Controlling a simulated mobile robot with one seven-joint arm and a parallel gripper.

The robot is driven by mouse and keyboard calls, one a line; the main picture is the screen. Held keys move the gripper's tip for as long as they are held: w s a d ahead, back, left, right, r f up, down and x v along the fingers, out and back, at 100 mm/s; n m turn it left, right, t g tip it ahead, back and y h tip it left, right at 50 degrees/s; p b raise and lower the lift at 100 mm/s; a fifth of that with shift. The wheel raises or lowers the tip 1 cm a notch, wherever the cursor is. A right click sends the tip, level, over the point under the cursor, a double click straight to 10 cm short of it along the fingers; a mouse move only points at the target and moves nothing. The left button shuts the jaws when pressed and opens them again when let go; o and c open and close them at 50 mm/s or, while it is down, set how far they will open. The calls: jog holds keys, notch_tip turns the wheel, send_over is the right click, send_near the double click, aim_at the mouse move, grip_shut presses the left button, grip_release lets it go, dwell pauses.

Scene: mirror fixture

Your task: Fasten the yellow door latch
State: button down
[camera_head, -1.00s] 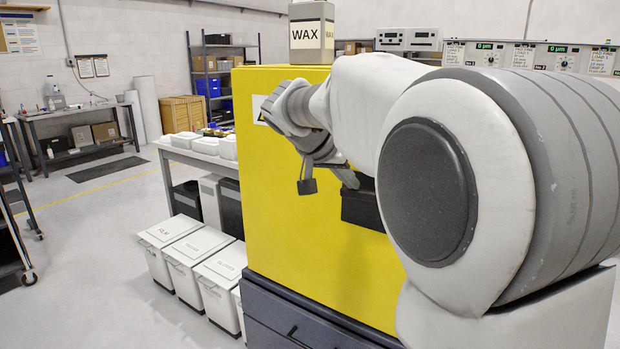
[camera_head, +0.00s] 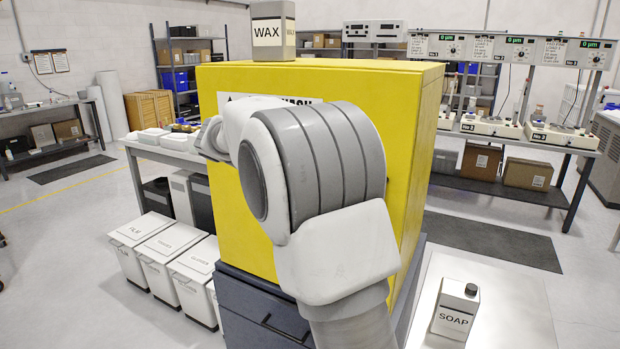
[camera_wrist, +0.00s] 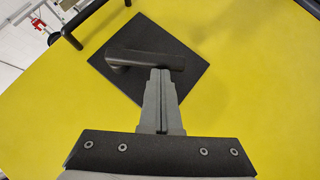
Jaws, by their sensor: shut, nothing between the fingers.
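The yellow cabinet (camera_head: 330,85) stands in mid-view, its door face mostly covered by my arm. In the wrist view the yellow door (camera_wrist: 250,110) fills most of the picture. A dark square plate (camera_wrist: 195,45) is on it, and a black latch lever (camera_wrist: 135,57) lies across the plate. My gripper (camera_wrist: 160,72) is shut and empty, its fingertips right at the lever's lower edge near its right end. I cannot tell whether they touch it. In the head view my arm hides the latch and the gripper.
A black bar handle (camera_wrist: 70,30) is at the upper left of the wrist view. A WAX container (camera_head: 272,32) stands on the cabinet. A SOAP bottle (camera_head: 456,310) stands at the lower right. White lidded bins (camera_head: 170,245) stand left of the cabinet.

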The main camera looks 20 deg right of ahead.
notch_tip(320, 180, down, 6)
jog(key=s+d+n+g+h+b, duration=0.1)
jog(key=s+d+n+g+h, duration=0.1)
jog(key=n+h, duration=0.4)
jog(key=shift+s+g+h, duration=0.4)
jog(key=shift+g+h, duration=0.3)
jog(key=shift+g, duration=0.2)
jog(key=shift+d, duration=0.15)
